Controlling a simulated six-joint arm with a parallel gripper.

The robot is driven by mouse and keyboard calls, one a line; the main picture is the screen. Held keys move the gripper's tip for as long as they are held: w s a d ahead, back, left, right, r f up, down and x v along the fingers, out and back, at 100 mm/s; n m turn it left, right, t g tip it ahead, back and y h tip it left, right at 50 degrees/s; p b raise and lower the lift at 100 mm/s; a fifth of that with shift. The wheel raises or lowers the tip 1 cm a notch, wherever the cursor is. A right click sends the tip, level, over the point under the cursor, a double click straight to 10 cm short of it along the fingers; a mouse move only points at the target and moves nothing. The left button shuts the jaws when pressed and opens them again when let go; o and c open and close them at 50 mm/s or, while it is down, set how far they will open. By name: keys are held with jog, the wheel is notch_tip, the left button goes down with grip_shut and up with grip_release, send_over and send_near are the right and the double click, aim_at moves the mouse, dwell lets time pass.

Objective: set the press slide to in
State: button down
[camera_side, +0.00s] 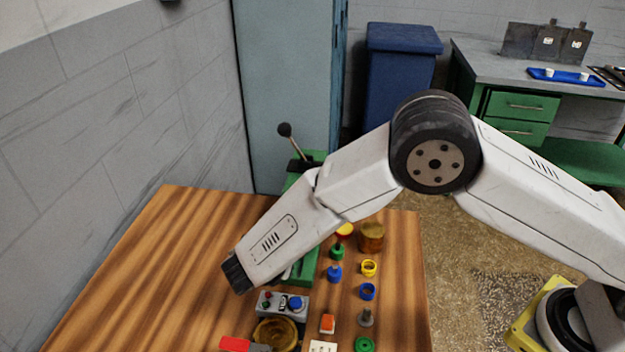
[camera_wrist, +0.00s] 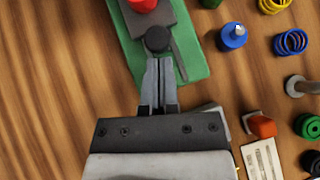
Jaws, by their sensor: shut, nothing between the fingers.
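The green press (camera_side: 304,268) stands on the wooden table, partly hidden behind my arm in the side view. Its lever with a black ball (camera_side: 284,129) rises at the back. In the wrist view its green base (camera_wrist: 194,62) carries a dark grey plate (camera_wrist: 179,20), a red part (camera_wrist: 143,4) and a round black knob (camera_wrist: 157,40). My gripper (camera_wrist: 158,62) is shut and empty, with its fingertips right at the near side of the knob. I cannot tell whether they touch it. The fingers are hidden by my arm in the side view. The slide's setting cannot be told.
Right of the press stand blue pieces (camera_wrist: 233,37), rings (camera_side: 369,268), a grey bolt (camera_side: 366,317) and an orange block (camera_side: 328,324). A control box (camera_side: 283,304) and a brass-coloured round dish (camera_side: 276,334) lie in front. The table's left part (camera_side: 170,270) is clear.

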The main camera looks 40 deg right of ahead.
jog(key=shift+w+d, duration=1.4)
jog(key=shift+a, duration=0.1)
jog(key=a, duration=0.1)
jog(key=s+a, duration=0.2)
jog(key=a, duration=0.1)
jog(key=shift+s+a, duration=0.1)
jog(key=shift+s, duration=0.15)
jog(key=v, duration=0.9)
jog(key=shift+r, duration=0.15)
jog(key=shift+s, duration=0.15)
